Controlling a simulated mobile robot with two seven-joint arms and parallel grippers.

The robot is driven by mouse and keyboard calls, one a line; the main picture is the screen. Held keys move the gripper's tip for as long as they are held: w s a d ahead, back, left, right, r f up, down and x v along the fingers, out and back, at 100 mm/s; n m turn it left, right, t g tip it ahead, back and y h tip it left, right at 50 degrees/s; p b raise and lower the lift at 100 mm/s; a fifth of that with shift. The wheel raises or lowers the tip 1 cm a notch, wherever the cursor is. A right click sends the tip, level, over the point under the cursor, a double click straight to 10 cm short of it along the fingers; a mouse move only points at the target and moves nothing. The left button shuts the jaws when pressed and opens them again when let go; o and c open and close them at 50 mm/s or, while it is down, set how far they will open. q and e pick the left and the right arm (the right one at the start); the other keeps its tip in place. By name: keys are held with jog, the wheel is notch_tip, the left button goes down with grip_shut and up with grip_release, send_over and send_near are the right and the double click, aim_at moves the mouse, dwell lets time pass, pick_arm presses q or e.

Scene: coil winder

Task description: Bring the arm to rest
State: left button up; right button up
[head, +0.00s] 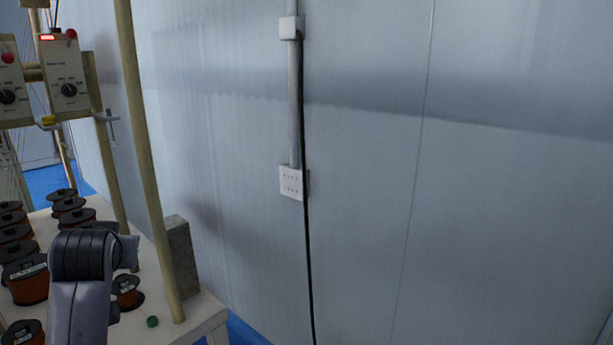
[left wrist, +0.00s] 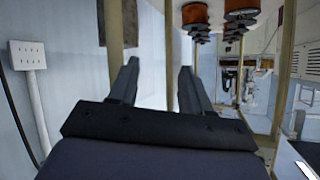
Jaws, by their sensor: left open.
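My left arm (head: 80,290) comes up from the bottom left of the head view, in front of the table with the spools. Its gripper is mostly hidden behind the wrist there. In the left wrist view my left gripper (left wrist: 158,72) is open, with two dark fingers apart and nothing between them. That view appears upside down. My right gripper shows in neither view.
A pale table (head: 205,308) at left bears several copper-wire spools (head: 28,282), a grey block (head: 180,257) and a yellowish post (head: 145,150). Control boxes (head: 66,80) hang above. A wall with an outlet (head: 291,182) and black cable fills the right.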

pick_arm(q)
jog(key=s+d+f+m+g+h, duration=0.1)
jog(key=s+d+f+m+g, duration=0.1)
jog(key=s+f, duration=0.7)
jog(key=s+d+f+m+g+h, duration=0.1)
jog(key=s+d+f+h, duration=0.15)
jog(key=s+f, duration=0.6)
jog(key=s+d+f+m+g+h, duration=0.1)
jog(key=s+d+f+g, duration=0.2)
jog(key=s, duration=0.5)
jog(key=s+d+f+m+g+h, duration=0.1)
jog(key=s+d+f, duration=0.2)
jog(key=s+f, duration=0.35)
jog(key=w+d+f+t+h, duration=0.2)
jog(key=w+f+t, duration=0.2)
jog(key=f+t, duration=0.3)
jog(key=shift+w+d+f, duration=0.4)
